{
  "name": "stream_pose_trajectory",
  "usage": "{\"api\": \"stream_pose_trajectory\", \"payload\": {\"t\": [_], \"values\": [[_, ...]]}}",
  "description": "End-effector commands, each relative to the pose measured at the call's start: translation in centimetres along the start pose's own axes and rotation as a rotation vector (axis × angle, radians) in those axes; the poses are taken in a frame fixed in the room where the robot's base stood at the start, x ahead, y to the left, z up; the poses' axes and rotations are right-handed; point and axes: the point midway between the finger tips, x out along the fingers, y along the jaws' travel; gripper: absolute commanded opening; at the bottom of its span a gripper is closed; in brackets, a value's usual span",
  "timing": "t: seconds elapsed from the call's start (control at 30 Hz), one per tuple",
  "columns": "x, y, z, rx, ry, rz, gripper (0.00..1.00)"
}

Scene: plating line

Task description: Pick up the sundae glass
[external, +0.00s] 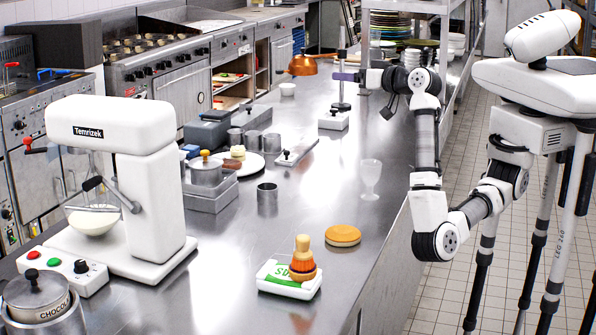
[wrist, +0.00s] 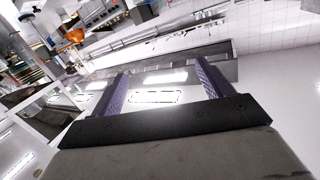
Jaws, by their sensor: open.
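The sundae glass (external: 370,178) is a clear, footed glass standing upright on the steel counter (external: 335,230), close to its right edge, in the external view. My gripper (external: 345,77) is above the counter and farther back than the glass, pointing left with purple fingers. In the wrist view my gripper (wrist: 160,85) has its two purple fingers well apart, with nothing between them. The glass does not show in the wrist view.
The counter around the glass is clear.

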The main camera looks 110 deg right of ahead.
Motion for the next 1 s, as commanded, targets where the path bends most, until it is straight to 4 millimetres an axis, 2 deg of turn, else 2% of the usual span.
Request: {"api": "stream_pose_trajectory", "payload": {"t": [0.03, 0.13, 0.23, 0.3, 0.4, 0.57, 0.8, 1.0], "values": [[2.2, 2.8, 1.8, 0.012, -0.184, 0.082, 0.79], [3.9, 7.2, 6.7, 0.033, -0.559, 0.206, 0.79], [3.1, 9.7, 10.3, 0.068, -0.879, 0.276, 0.79], [2.1, 10.6, 11.8, 0.09, -1.051, 0.303, 0.79], [0.8, 11.1, 12.9, 0.115, -1.213, 0.322, 0.79], [0.1, 11.4, 14.2, 0.128, -1.302, 0.335, 0.79], [1.2, 12.2, 18.6, 0.127, -1.299, 0.338, 0.79], [1.9, 12.6, 21.2, 0.127, -1.297, 0.336, 0.79]]}}
